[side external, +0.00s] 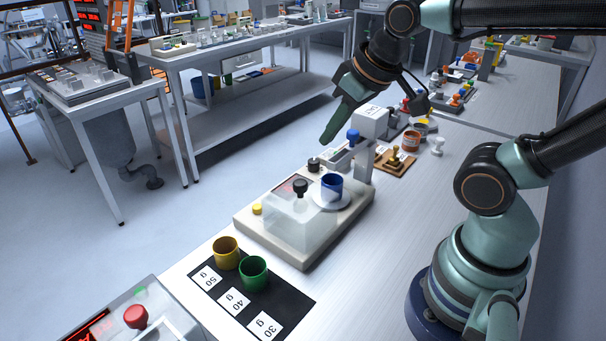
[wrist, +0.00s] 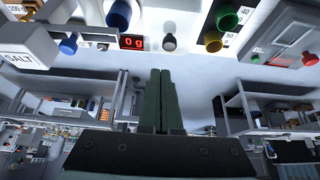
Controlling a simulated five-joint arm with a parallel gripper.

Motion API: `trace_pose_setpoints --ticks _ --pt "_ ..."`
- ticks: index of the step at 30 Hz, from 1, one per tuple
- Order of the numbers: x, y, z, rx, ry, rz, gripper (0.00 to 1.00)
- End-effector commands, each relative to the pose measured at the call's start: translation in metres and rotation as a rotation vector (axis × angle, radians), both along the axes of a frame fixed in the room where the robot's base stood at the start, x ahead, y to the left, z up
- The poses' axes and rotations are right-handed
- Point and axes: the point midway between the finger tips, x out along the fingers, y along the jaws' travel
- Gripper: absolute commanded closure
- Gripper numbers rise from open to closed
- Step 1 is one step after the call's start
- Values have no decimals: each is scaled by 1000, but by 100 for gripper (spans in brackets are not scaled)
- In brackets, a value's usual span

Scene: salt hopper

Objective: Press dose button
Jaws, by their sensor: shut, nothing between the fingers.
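The salt machine's pale base (side external: 305,262) stands on the bench, with the white SALT hopper (wrist: 22,55) behind. A clear box-shaped cover (side external: 290,226) with a black knob (side external: 300,187) sits over its front part. A small yellow button (side external: 257,208) is at the base's left corner, outside the cover. No label marks the dose button. A blue cup (side external: 332,186) stands on the white pan (side external: 340,204). The display (wrist: 132,42) reads 0 g. My gripper (side external: 326,139) is shut and empty, pointing down, above and behind the machine, touching nothing; it also shows in the wrist view (wrist: 162,72).
A yellow cup (side external: 227,252) and a green cup (side external: 253,272) stand on a black mat (side external: 293,302) with weight cards. A blue knob (side external: 353,136) rises by the hopper, near my gripper. A red button (side external: 136,316) tops the nearest box. Bare bench lies right of the machine.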

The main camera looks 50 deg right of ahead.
Motion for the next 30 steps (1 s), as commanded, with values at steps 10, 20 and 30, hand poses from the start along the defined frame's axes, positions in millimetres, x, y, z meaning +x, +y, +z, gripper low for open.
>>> trace_pose_setpoints --ticks 10,20,30 --pt "33 -29 18 -137 86 202 100" --pt "83 -84 26 -291 219 549 100" --pt "126 -155 8 -373 333 934 100"
